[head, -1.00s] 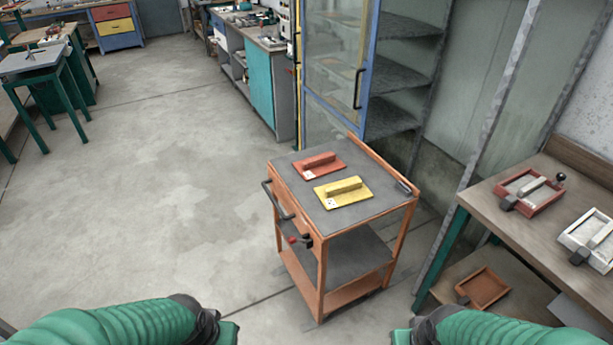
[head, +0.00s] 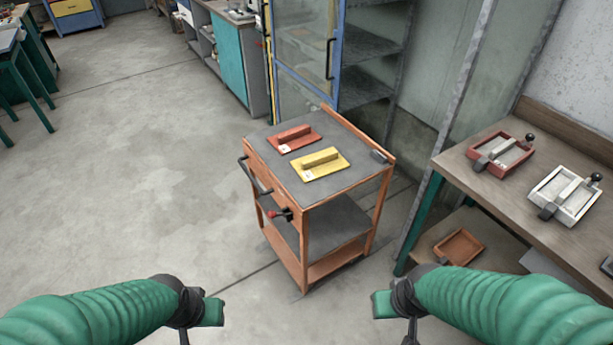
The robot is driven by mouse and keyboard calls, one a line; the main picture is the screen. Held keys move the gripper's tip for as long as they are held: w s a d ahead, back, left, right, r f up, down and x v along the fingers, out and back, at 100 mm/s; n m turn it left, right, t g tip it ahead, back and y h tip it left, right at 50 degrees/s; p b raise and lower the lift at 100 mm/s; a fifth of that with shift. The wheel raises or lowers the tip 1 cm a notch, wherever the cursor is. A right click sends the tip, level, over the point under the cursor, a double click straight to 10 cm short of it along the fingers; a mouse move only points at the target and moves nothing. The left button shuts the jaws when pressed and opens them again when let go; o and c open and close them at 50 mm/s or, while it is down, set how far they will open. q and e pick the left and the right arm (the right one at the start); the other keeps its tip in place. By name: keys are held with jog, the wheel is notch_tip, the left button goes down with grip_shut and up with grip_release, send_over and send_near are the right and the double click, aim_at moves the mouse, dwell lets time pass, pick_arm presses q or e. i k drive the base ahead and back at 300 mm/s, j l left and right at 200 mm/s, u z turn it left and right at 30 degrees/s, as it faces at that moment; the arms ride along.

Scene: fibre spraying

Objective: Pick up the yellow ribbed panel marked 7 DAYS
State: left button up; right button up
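A yellow panel (head: 331,166) with a raised bar along it lies flat on the grey top of an orange cart (head: 345,202). A small white label shows at its near left corner, too small to read. A similar red panel (head: 292,139) lies just behind and left of it, close beside it. My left gripper (head: 208,312) is at the lower left, in front of the cart and apart from it. My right gripper (head: 384,304) is at the lower right, also apart from the cart. The finger openings do not show clearly. Neither gripper touches a panel.
A workbench (head: 476,188) at the right bears a red frame (head: 515,158) and a white frame (head: 580,204). An orange tray (head: 459,247) sits below. A blue-edged glass cabinet (head: 305,45) stands behind the cart. The floor (head: 130,190) on the left is clear.

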aim_at(316, 166)
jog(key=i+u, duration=0.2)
jog(key=i, duration=0.65)
jog(key=i+l+u, duration=0.15)
jog(key=i, duration=0.7)
